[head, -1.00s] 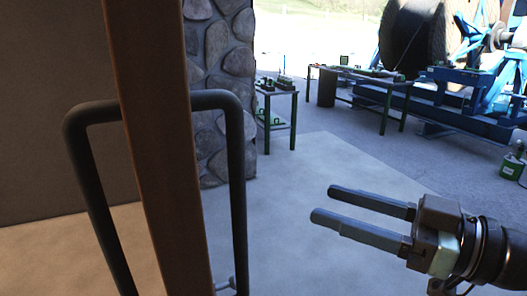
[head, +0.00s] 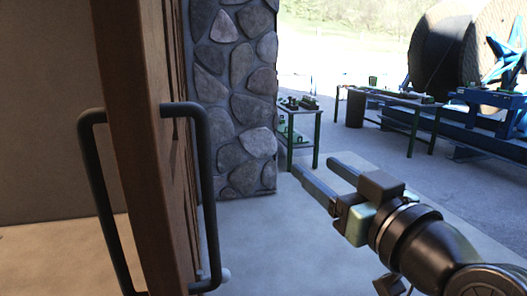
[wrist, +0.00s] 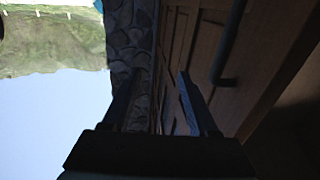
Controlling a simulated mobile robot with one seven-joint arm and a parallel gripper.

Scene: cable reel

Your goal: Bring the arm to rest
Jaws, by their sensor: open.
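My gripper (head: 322,176) is in the right half of the head view, its two long fingers apart and nothing between them. It points up and to the left, toward the stone pillar and the small table, in free air. In the wrist view its two dark fingers (wrist: 152,103) stand apart with a gap between them. A wooden door (head: 140,150) with dark bar handles (head: 207,190) stands on edge at the left of the head view, apart from the gripper. The door also shows at the right of the wrist view (wrist: 200,50).
A stone pillar (head: 233,95) rises behind the door. A small table (head: 300,113) with items and a longer table (head: 400,98) stand beyond. A large cable reel (head: 442,50) and a blue frame (head: 480,125) are at the back right. Pale floor (head: 265,240) between is clear.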

